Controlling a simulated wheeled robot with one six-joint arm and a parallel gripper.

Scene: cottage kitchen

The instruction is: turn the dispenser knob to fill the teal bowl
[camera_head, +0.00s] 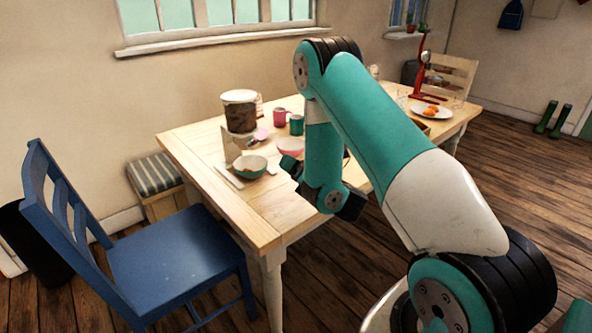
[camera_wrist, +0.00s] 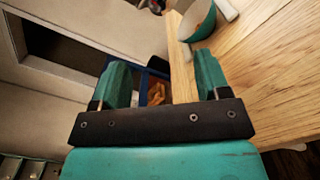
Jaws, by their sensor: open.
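The dispenser (camera_head: 240,112) stands on the wooden table, with a white lid, a clear hopper of dark brown contents and a pale stand. A small pale part at its lower front may be the knob; it is too small to be sure. The teal bowl (camera_head: 251,174) sits upright under the outlet, with a little brownish matter seeming to show inside. It also shows at the top of the wrist view (camera_wrist: 201,22). My gripper (camera_wrist: 161,62) is open and empty, its two teal fingers apart. In the head view it is near the table's front edge, right of the bowl, partly hidden by my arm.
A pink bowl (camera_head: 290,147), pink mug (camera_head: 279,118) and teal mug (camera_head: 297,126) stand right of the dispenser. A plate with orange food (camera_head: 430,110) is at the far end. A blue chair (camera_head: 175,255) stands at left. The table's front left corner (camera_head: 255,220) is clear.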

